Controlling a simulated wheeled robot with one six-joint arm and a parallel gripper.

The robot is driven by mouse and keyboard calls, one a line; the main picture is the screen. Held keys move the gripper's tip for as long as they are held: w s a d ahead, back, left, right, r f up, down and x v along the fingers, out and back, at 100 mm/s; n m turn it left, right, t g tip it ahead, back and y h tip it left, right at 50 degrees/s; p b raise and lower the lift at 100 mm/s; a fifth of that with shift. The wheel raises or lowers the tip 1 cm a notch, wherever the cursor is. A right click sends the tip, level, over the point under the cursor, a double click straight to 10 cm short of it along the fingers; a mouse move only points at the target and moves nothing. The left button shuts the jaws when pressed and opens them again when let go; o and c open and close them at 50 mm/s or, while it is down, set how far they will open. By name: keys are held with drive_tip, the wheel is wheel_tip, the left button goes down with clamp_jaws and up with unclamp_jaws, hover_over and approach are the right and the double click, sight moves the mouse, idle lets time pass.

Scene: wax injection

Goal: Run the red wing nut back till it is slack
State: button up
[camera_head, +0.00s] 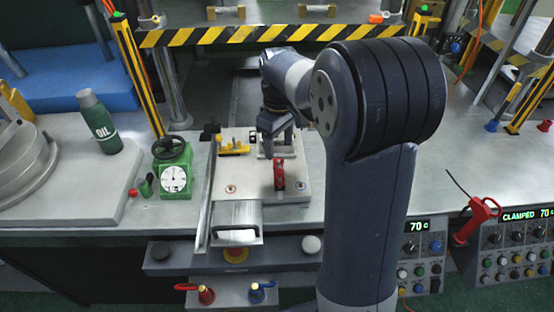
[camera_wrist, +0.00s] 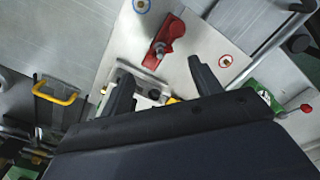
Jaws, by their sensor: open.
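The red wing nut (camera_head: 279,174) stands on the pale metal plate (camera_head: 245,190) in the middle of the bench. In the wrist view the red wing nut (camera_wrist: 172,33) shows its wings and a grey stud at its centre. My gripper (camera_head: 277,145) is over the plate, behind the wing nut in the head view. The wing nut lies just beyond the fingertips, apparently not touched. The exact height gap cannot be told.
A yellow clamp (camera_head: 234,148) sits on the plate's left part. A green dial gauge (camera_head: 174,172) stands to the left, and a green oil bottle (camera_head: 98,122) farther left. A metal-handled drawer piece (camera_head: 237,222) is at the front. A striped bar (camera_head: 240,33) crosses behind.

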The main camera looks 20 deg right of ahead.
sight(279, 163)
wheel_tip(279, 163, down, 7)
drive_tip(key=shift+r, duration=0.1)
idle(0.3)
drive_tip(key=c, duration=1)
drive_tip(key=shift+m, duration=0.4)
